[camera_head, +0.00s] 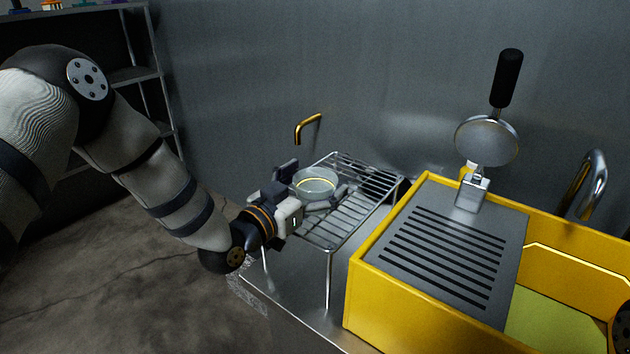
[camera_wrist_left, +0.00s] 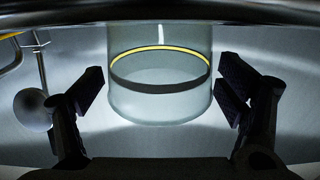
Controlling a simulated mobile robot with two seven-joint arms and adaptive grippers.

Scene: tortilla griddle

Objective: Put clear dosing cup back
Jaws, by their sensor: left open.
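The clear dosing cup (camera_head: 316,180) is a see-through round cup with a yellow ring, at the left part of the wire rack in the head view. In the left wrist view the cup (camera_wrist_left: 160,100) stands upright between the two fingers, with a gap on each side. My left gripper (camera_head: 308,192) is open around the cup, one finger on its far side and one on its near side. Whether the cup's base rests on the rack is hidden. My right gripper is not in view.
The wire rack (camera_head: 333,232) stands on a steel counter beside the wall. A yellow box (camera_head: 368,312) with a slotted grey top (camera_head: 440,250) is to its right. A round press with a black handle (camera_head: 508,78) rises behind. A brass spout (camera_head: 306,128) is on the wall.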

